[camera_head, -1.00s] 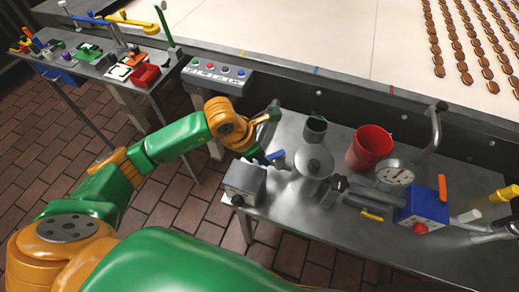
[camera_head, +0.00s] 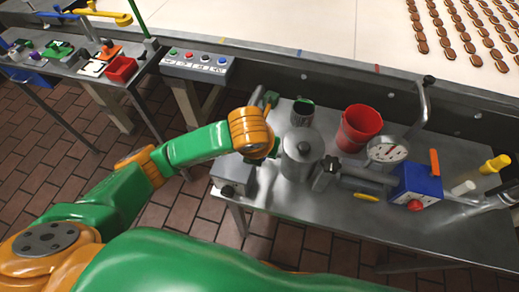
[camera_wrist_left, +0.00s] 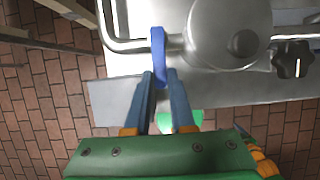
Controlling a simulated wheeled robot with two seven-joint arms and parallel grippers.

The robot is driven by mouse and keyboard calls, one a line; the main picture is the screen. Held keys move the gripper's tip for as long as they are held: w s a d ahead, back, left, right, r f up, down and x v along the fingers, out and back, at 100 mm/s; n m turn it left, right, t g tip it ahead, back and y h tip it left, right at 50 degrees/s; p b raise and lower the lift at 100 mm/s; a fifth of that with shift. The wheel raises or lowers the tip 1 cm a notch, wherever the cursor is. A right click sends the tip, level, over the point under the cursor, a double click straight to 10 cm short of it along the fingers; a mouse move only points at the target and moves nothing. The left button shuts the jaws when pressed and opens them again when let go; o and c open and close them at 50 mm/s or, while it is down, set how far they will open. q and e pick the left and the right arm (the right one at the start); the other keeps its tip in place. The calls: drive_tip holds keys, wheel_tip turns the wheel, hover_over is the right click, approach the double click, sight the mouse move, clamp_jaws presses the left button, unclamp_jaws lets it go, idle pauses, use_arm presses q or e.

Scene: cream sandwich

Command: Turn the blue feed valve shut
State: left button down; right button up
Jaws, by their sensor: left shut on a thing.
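The blue valve handle (camera_wrist_left: 157,50) shows in the left wrist view as an upright blue lever. It sits on a short pipe at the left side of a round steel vessel (camera_wrist_left: 212,25). My left gripper (camera_wrist_left: 161,76) has its two blue-grey fingers at the handle's lower end and is shut on it. In the head view the left arm reaches over the near left of the steel vessel (camera_head: 301,150); the wrist hides most of the handle and fingertips. My right gripper is in neither view.
A grey box (camera_head: 232,172), a dark cup (camera_head: 302,112), a red bucket (camera_head: 358,127), a gauge (camera_head: 387,150) and a blue box with an orange lever (camera_head: 417,184) crowd the steel table. A button panel (camera_head: 197,65) stands at upper left.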

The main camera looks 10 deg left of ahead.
use_arm(q)
drive_tip(key=shift+d, duration=0.1)
idle(0.4)
drive_tip(key=c, duration=0.8)
unclamp_jaws()
drive_tip(key=shift+o, duration=0.2)
drive_tip(key=p+v, duration=0.2)
drive_tip(key=v, duration=0.5)
